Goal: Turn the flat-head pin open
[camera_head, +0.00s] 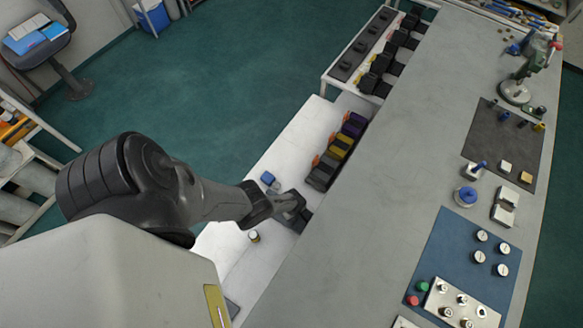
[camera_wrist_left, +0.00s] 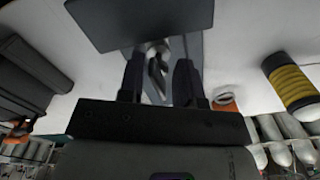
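My left gripper (camera_head: 296,207) reaches in from the left, low over the white surface beside the long grey bench. In the left wrist view its two dark fingers (camera_wrist_left: 158,82) stand apart. A small shiny metal piece (camera_wrist_left: 155,72) shows in the gap, blurred; I cannot tell whether it is the flat-head pin or whether the fingers touch it. A flat dark plate (camera_wrist_left: 140,22) lies just beyond the fingertips and hides part of what is there. I cannot make out the pin for certain in the head view. My right gripper is not in view.
A yellow-and-black cylinder (camera_wrist_left: 291,80) and an orange ring (camera_wrist_left: 225,103) lie right of the fingers. A small blue block (camera_head: 268,178) and a small can (camera_head: 254,237) are near the gripper. The grey bench (camera_head: 375,185) is clear along its middle; blue panel (camera_head: 440,245) at right.

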